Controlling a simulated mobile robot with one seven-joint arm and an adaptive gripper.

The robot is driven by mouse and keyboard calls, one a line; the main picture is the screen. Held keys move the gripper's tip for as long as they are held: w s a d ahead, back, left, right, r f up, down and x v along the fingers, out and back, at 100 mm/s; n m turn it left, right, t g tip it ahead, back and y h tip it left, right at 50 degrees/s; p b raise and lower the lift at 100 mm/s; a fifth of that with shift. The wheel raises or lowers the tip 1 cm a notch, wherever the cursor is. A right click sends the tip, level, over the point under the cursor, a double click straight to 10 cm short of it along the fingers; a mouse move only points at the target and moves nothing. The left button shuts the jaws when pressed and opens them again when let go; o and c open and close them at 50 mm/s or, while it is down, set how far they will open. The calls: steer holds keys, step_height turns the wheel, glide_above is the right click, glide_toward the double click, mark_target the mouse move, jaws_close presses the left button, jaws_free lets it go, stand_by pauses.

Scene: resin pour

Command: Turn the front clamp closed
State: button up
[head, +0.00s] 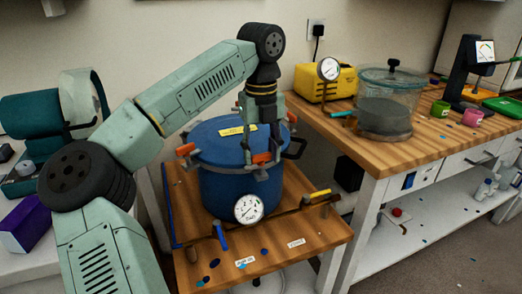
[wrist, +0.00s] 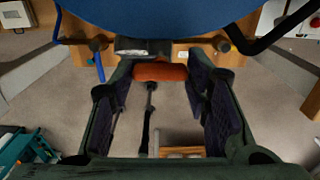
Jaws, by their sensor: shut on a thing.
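The blue pressure pot (head: 228,178) stands on a small wooden-topped stand, its blue lid (head: 215,140) on top. The front clamp (head: 262,158) is on the pot's near rim and has an orange handle. My gripper (head: 263,151) reaches down from above, its fingers on both sides of that handle. In the wrist view the front clamp's orange handle (wrist: 160,71) lies crosswise between the fingertips of my gripper (wrist: 160,78), held by them. Part of the clamp is hidden behind the fingers. More orange-handled clamps show at the rim's left (head: 186,150) and right (head: 291,117).
A pressure gauge (head: 249,209) sits on the pot's front, and a hose with a yellow-handled valve (head: 317,197) at its right. On the right bench are a yellow pump (head: 315,82) and a clear chamber (head: 389,95). A purple box (head: 30,224) is at left.

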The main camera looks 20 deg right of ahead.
steer(key=shift+r+m+p, duration=0.1)
steer(key=shift+m+p, duration=0.2)
steer(key=shift+m, duration=0.1)
steer(key=shift+c, duration=0.4)
steer(key=m+p, duration=0.1)
steer(key=m, duration=0.1)
steer(key=shift+r+m+p, duration=0.1)
steer(key=shift+m+p, duration=0.2)
steer(key=shift+m, duration=0.1)
steer(key=m+p, duration=0.2)
steer(key=m, duration=0.3)
steer(key=m+p, duration=0.1)
steer(key=m, duration=0.4)
steer(key=m+p, duration=0.1)
steer(key=m, duration=0.3)
steer(key=shift+m, duration=0.3)
steer(key=o, duration=1.2)
steer(key=shift+c, duration=0.2)
